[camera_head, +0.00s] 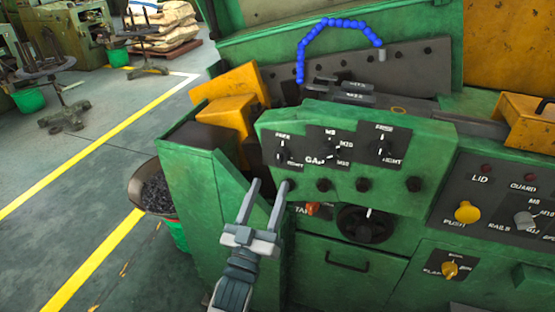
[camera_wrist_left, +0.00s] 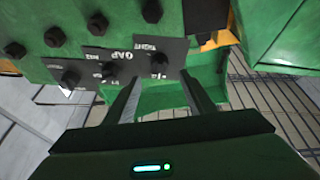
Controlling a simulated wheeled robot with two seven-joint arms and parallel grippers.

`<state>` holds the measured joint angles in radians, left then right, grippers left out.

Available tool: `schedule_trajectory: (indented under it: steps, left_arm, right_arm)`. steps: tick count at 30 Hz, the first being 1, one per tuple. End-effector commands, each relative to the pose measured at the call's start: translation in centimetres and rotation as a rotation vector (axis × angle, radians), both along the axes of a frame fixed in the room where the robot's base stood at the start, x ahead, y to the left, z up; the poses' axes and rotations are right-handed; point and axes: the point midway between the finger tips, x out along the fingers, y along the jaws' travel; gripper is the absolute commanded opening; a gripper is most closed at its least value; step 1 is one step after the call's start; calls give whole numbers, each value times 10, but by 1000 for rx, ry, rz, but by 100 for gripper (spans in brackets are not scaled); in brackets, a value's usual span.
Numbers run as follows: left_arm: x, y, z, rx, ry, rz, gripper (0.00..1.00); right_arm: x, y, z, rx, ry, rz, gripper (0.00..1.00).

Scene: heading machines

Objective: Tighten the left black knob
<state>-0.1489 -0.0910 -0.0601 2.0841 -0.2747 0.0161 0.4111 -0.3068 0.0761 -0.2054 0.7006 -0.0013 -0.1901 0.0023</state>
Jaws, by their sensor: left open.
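The left black knob (camera_head: 283,155) is on the dark plate at the left end of the green machine panel (camera_head: 345,184). It also shows in the left wrist view (camera_wrist_left: 158,66), where the panel appears upside down. My left gripper (camera_head: 270,183) is open and empty, with its two fingers pointing up toward the panel, below and a little left of the knob. In the left wrist view the knob appears between the finger tips (camera_wrist_left: 159,76); I cannot tell how far off it is. A middle knob (camera_head: 330,155) and a right black knob (camera_head: 383,148) sit beside it. My right gripper is not in view.
Several black bolt heads (camera_head: 362,185) line the panel's lower edge. Below are a black handwheel (camera_head: 366,224) and an orange knob (camera_head: 319,208). A yellow block (camera_head: 230,110) stands behind left. A bucket of dark scraps (camera_head: 157,195) is on the floor at left.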

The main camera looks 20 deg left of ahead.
Motion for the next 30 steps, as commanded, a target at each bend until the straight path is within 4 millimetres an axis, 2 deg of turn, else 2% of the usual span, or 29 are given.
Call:
schedule_trajectory:
  steps: [4,10,18,28,29,30]
  left_arm:
    - [22,0,12,0,0,0,50]
    - [52,-1,24,0,0,0,50]
    - [73,-1,30,0,1,1,50]
    - [76,-1,30,0,1,1,50]
    - [76,-1,30,0,1,1,47]
    - [76,-1,30,0,1,1,38]
  right_arm:
    - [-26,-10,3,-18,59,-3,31]
    - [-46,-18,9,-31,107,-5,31]
    - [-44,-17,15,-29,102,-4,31]
    - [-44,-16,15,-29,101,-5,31]
    - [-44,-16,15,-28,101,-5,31]
    - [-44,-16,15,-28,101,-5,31]
